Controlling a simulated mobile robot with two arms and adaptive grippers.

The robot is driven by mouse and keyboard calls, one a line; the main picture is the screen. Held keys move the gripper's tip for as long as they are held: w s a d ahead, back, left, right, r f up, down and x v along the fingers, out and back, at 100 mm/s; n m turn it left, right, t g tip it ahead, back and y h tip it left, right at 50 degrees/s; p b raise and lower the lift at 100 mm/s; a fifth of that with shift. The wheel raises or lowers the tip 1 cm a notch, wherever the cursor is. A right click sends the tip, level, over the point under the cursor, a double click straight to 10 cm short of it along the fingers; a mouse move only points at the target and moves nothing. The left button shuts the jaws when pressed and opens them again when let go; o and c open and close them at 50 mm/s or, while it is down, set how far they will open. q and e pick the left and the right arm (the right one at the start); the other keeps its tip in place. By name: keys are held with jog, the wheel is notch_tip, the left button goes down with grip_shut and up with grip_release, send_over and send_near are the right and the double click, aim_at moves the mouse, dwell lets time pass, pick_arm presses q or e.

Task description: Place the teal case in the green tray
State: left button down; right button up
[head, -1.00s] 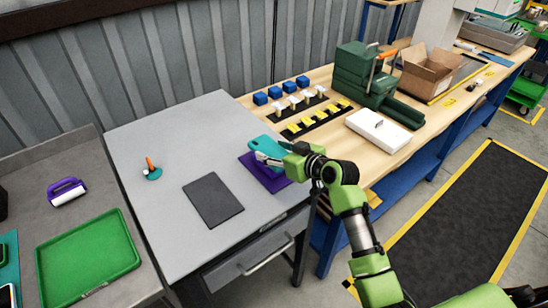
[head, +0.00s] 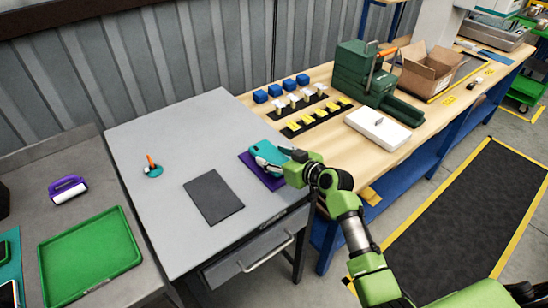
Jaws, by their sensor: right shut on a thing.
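The teal case (head: 264,150) is at the right edge of the grey table, over a purple mat (head: 257,169). My right gripper (head: 268,161) is shut on the case from the right; its fingers cover part of it. I cannot tell whether the case touches the mat. The green tray (head: 90,257) lies empty on the lower bench at the left. My left gripper is not in view.
A dark grey mat (head: 213,197) lies bare on the grey table (head: 180,130). A teal disc with an orange-handled item (head: 152,168) stands near its left side. A purple and white roller (head: 67,189) lies behind the tray. Blue blocks and yellow pieces stand on the wooden bench.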

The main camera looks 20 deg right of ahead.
jog(key=o, duration=1.1)
jog(key=shift+s+f, duration=0.2)
jog(key=shift+f, duration=0.45)
jog(key=shift+c, duration=0.2)
jog(key=shift+o, duration=0.4)
jog(key=shift+w, duration=0.15)
jog(key=shift+r, duration=0.15)
